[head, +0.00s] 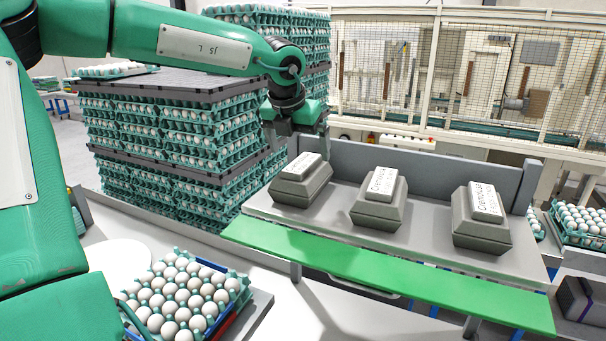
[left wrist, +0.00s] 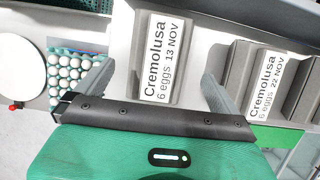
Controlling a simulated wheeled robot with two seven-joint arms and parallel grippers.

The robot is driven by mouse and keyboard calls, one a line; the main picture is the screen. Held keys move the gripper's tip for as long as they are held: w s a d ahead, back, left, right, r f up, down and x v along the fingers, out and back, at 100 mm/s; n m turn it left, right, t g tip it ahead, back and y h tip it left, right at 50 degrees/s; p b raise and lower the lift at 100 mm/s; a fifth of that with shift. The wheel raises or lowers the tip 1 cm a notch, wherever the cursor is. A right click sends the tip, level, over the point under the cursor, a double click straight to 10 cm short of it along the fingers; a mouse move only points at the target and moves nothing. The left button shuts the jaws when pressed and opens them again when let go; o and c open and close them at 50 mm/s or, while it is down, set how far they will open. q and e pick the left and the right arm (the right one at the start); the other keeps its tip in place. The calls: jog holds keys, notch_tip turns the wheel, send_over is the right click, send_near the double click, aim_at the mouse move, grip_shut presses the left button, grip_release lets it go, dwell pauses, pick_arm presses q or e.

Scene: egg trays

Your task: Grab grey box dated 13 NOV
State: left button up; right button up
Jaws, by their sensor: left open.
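The grey box dated 13 NOV (left wrist: 163,60) has a white label reading "Cremolusa 6 eggs 13 NOV" in the left wrist view. It matches the leftmost grey box (head: 298,188) on the shelf in the head view, where its date cannot be read. My left gripper (head: 297,143) is just above and behind this box, pointing down. In the left wrist view its two fingers (left wrist: 158,72) are spread, one toward each side of the box. The gripper is open and holds nothing. My right gripper is not in view.
A grey box dated 22 NOV (left wrist: 267,82) stands to the right, the middle box (head: 379,203) in the head view. A third grey box (head: 481,220) is farther right. A grey back panel (head: 430,165) rises behind them. A green front strip (head: 380,270) edges the shelf. Stacked egg trays (head: 160,140) stand left.

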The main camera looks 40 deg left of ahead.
aim_at(301, 163)
pick_arm(q)
jog(key=shift+x, duration=1.2)
jog(key=shift+w+f, duration=0.15)
jog(key=shift+w, duration=0.05)
jog(key=shift+f+p, duration=0.15)
jog(key=shift+p, duration=0.3)
jog(key=shift+f+p, duration=0.25)
jog(key=shift+p, duration=0.15)
jog(key=p+x, duration=0.1)
jog(key=x, duration=0.2)
jog(key=shift+a+f+p, duration=0.1)
jog(key=shift+f+p, duration=0.05)
jog(key=shift+p, duration=0.25)
jog(key=shift+w+f, duration=0.2)
jog(key=shift+f, duration=0.3)
jog(key=shift+s, duration=0.1)
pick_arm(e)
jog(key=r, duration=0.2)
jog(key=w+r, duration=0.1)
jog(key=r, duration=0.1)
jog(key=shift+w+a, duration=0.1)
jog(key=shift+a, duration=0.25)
pick_arm(q)
jog(key=shift+f, duration=0.1)
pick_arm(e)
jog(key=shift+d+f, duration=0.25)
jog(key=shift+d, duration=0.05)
